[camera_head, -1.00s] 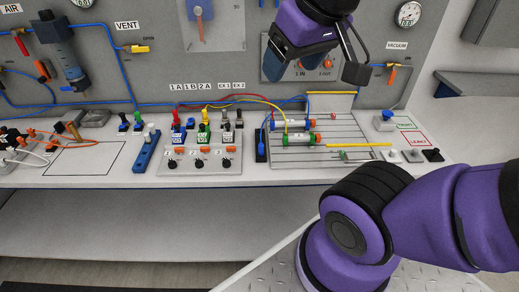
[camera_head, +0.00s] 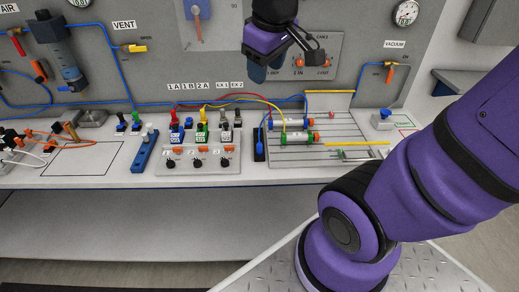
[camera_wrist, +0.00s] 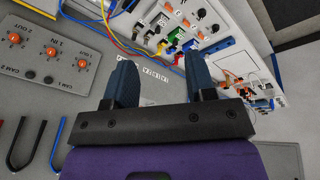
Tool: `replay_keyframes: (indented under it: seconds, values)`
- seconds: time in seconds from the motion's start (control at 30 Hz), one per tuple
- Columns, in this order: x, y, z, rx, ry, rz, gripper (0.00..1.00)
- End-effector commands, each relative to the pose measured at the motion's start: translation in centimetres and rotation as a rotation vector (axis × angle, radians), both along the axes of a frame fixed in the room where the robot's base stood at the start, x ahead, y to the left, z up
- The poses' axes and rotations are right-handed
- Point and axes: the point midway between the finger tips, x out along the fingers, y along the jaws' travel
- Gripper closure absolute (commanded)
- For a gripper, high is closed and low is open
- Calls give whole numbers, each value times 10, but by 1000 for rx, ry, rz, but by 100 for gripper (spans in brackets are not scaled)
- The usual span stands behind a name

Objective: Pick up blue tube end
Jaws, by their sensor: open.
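A blue tube (camera_head: 260,143) hangs beside the left end of the upper cylinder on the bench, with its lower end at a black block (camera_head: 259,155). I cannot tell whether that end is loose. Other blue tubing (camera_head: 122,70) runs along the wall panel.
A panel with orange ports (camera_wrist: 55,55) shows in the wrist view. The shelf below the bench (camera_head: 130,220) is clear.

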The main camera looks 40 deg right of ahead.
Motion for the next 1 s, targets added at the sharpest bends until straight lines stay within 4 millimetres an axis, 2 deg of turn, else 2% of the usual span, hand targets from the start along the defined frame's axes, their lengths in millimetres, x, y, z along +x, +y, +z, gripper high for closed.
replay_keyframes:
  seconds: [0.2, 0.5, 0.8, 1.0]
  values:
    - [43, -15, -41, -61, 110, 141, 49]
    - [91, -36, -111, -102, 250, 355, 49]
    - [120, -54, -192, -94, 369, 572, 49]
    - [127, -59, -223, -82, 404, 656, 49]
